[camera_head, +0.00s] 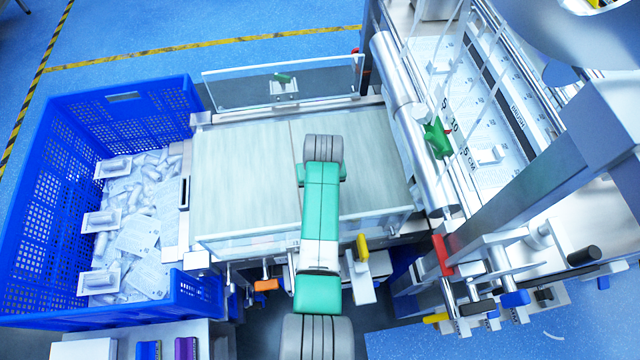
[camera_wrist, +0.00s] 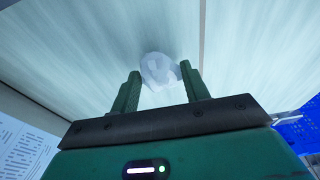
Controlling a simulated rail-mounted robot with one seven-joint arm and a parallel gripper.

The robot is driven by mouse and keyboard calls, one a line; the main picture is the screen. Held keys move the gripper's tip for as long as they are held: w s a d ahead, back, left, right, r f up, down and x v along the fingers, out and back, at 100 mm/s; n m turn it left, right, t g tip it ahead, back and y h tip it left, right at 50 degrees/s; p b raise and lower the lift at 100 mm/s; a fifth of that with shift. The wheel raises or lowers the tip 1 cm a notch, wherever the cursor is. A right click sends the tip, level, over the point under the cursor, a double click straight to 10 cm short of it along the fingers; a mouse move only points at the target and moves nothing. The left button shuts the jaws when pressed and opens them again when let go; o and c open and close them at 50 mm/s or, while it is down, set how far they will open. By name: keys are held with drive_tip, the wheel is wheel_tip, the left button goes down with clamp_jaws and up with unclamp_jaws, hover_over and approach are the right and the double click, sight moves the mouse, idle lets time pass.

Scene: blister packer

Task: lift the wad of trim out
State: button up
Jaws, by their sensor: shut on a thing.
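The wad of trim (camera_wrist: 157,68) is a small, pale, translucent clump in the wrist view. It sits between the fingertips of my gripper (camera_wrist: 161,76), whose green fingers are shut on it. Behind it is the pale, streaked deck (camera_wrist: 85,30) with a dark seam. In the head view my arm reaches over this deck (camera_head: 237,185), and my fingers and the wad are hidden beneath my arm. I cannot tell whether the wad touches the deck.
A blue crate (camera_head: 60,170) with packs inside stands left of the deck. Clear guards line the deck's back (camera_head: 235,92) and front (camera_head: 240,244). A metal roller (camera_head: 425,165) and the machine with printed foil (camera_head: 490,155) stand at right. Much of the deck is bare.

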drive_tip(key=shift+r+p, duration=0.8)
drive_tip(key=shift+r, duration=0.05)
wheel_tip(320, 180, up, 3)
drive_tip(key=p, duration=0.3)
drive_tip(key=shift+r, duration=0.2)
drive_tip(key=shift+f, duration=0.1)
